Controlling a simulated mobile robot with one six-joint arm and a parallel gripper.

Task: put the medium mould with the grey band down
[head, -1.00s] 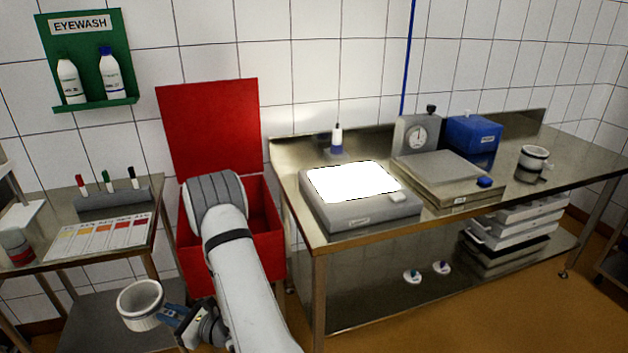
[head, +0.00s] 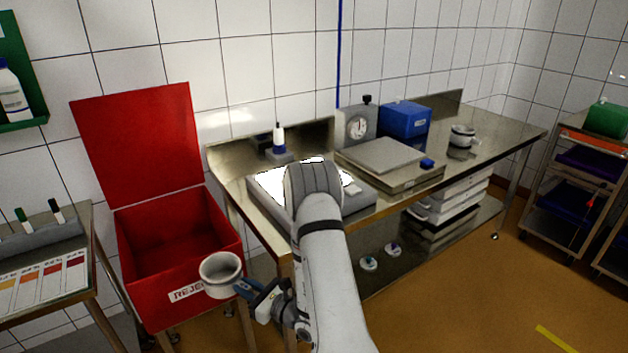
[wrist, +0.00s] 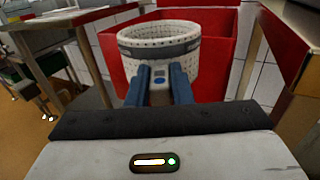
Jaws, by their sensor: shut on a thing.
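The medium mould with the grey band (head: 221,275) is a white, perforated, open-topped cup. It also shows upright in the wrist view (wrist: 135,62), with its grey band below the rim. My gripper (head: 243,289) is shut on the mould's near side; its blue fingers also show in the wrist view (wrist: 159,84). In the head view the mould is held in the air in front of the red bin, overlapping its lower front. The mould's underside is hidden.
The red bin (head: 208,241) with a raised lid stands behind the mould. A steel bench (head: 470,163) holds a light box, a scale (head: 383,158), a blue box (head: 405,118) and another banded mould (head: 462,138). A side table (head: 45,294) is at left, shelves at right.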

